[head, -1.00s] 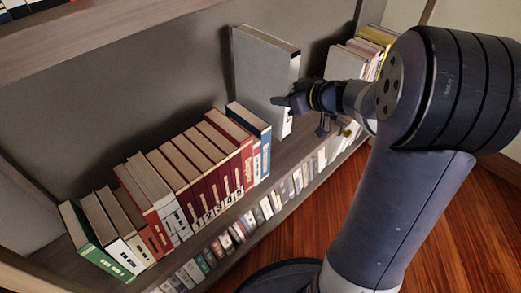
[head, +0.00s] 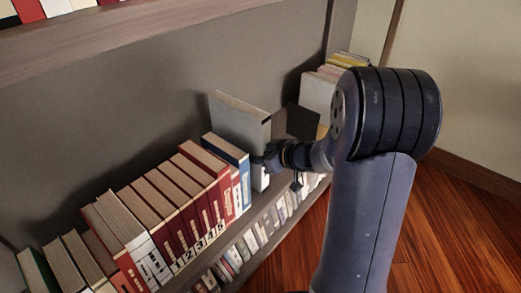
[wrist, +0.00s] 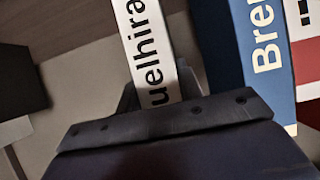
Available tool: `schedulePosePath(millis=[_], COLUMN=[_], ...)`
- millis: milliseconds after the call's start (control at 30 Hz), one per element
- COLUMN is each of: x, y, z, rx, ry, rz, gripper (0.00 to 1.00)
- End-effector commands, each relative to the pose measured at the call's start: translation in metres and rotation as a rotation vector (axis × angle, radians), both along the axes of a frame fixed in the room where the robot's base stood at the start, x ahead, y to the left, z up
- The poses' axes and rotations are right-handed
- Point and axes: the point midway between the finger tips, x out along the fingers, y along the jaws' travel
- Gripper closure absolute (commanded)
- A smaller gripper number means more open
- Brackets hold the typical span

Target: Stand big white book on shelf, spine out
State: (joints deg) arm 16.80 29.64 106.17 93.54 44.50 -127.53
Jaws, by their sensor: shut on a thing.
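The big white book (head: 238,122) stands upright on the shelf (head: 262,208), just right of the blue book (head: 228,158). Its large pale cover and page top show in the head view. In the wrist view its white spine (wrist: 150,50) with black lettering faces the camera, between my fingers. My gripper (head: 268,162) is shut on the book near its spine edge. I cannot tell whether the book's bottom rests fully on the shelf.
A row of red, white and green books (head: 165,205) fills the shelf to the left. A dark block (head: 302,122) and pale and yellow books (head: 325,85) stand to the right. An upper shelf (head: 120,38) runs above. Smaller items fill the shelf below.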

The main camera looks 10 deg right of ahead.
Motion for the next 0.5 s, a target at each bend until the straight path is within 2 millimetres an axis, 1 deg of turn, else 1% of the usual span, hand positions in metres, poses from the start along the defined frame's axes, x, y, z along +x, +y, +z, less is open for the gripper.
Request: schedulePosePath(millis=[133,500], x=[0.0021,0.0021], y=[0.0002,0.0002], z=[-0.0051,-0.0063], rx=[0.005,0.003], ry=[-0.011,-0.012], rz=[-0.001,0.0], gripper=[1.0,1.0])
